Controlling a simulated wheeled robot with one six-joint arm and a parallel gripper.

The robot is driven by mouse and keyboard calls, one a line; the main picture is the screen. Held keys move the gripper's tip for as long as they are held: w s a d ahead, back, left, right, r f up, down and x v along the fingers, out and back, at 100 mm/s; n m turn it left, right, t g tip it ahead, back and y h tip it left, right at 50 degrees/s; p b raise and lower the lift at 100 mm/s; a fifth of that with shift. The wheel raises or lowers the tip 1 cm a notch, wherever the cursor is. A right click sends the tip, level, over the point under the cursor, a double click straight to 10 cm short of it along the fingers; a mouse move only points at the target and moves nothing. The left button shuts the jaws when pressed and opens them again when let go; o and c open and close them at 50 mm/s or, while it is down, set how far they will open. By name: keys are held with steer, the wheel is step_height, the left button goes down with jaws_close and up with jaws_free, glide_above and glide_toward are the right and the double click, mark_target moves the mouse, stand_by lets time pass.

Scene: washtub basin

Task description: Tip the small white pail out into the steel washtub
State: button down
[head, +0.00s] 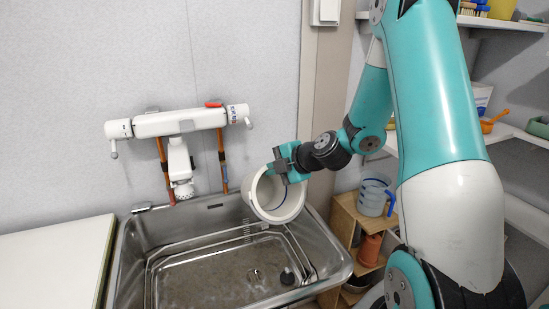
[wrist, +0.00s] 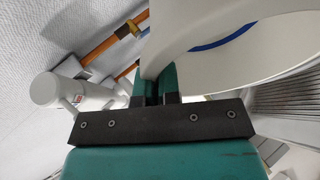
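The small white pail (head: 294,203) is tipped well over on its side above the right back part of the steel washtub (head: 342,268). Its mouth faces forward and down to the left, and a blue line shows on its inner wall. No contents show in the part of the inside I can see. My gripper (head: 282,165) is shut on the pail's upper rim. In the wrist view the gripper's teal fingers (wrist: 158,84) pinch the wall of the pail (wrist: 225,65). The tub floor looks wet or stained, with a dark round piece on it.
A white wall tap (head: 165,124) with a red lever and copper pipes (head: 223,160) stands left of the pail. A pale counter (head: 50,265) lies left of the tub. A wooden shelf (head: 345,215) with a clear jug (head: 373,197) stands close on the right.

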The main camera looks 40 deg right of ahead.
steer(key=shift+w+f+g+p, duration=0.15)
steer(key=shift+w+g+p, duration=0.85)
steer(key=shift+p, duration=2.05)
steer(key=w+g+p, duration=0.1)
steer(key=w+f+g+p, duration=0.1)
steer(key=p, duration=0.1)
steer(key=w+f+m+g+p, duration=0.1)
steer(key=g+p, duration=0.1)
steer(key=shift+d, duration=0.25)
steer(key=shift+w+g+p, duration=0.15)
steer(key=shift+g+p, duration=0.4)
steer(key=shift+g, duration=0.05)
steer(key=shift+w+m+g+p, duration=0.15)
steer(key=shift+m+g+p, duration=0.25)
steer(key=shift+g+p, duration=0.45)
steer(key=shift+w+d+m+g+y, duration=0.15)
steer(key=shift+m+g+y, duration=0.15)
steer(key=shift+g, duration=0.95)
